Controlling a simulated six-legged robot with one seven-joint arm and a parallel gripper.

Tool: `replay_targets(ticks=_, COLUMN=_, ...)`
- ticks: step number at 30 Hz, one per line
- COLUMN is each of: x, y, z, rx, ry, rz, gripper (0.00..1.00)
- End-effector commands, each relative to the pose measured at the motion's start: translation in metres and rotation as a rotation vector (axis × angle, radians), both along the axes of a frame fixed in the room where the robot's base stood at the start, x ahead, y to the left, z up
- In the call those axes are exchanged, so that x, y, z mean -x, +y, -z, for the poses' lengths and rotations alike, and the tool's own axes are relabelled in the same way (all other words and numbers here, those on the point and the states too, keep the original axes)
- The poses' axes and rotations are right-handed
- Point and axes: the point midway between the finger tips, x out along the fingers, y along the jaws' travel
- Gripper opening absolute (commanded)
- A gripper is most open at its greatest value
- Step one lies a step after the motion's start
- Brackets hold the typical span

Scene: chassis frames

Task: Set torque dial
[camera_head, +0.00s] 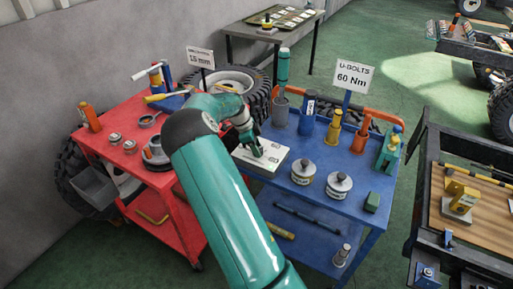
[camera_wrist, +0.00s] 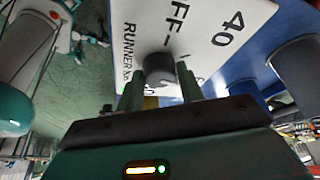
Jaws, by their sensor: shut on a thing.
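The torque dial is a dark round knob (camera_wrist: 158,67) on a white panel with black lettering (camera_wrist: 205,22) in the wrist view. "40" and parts of other words are legible; the knob and fingers cover some of the marks. My gripper (camera_wrist: 159,82) has its two green fingers on either side of the knob, shut on it. In the head view the white box (camera_head: 274,165) lies on the blue cart, and my gripper (camera_head: 257,150) is over its top face. The knob's pointer setting cannot be made out. A sign (camera_head: 354,77) reads "U-BOLTS 60 Nm".
The blue cart (camera_head: 335,204) also holds two round weights (camera_head: 303,171) (camera_head: 339,185), cups and upright tools at its back. A red cart (camera_head: 128,171) with tools and a "15 mm" sign (camera_head: 200,58) stands left. A chassis frame (camera_head: 432,188) is at right.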

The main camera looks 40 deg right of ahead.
Motion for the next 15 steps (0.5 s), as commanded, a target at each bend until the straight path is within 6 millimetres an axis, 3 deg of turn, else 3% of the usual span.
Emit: replay_targets(ticks=15, x=-0.0009, y=-0.0011, z=0.0014, rx=-0.001, ry=-0.001, rz=0.213, gripper=0.14)
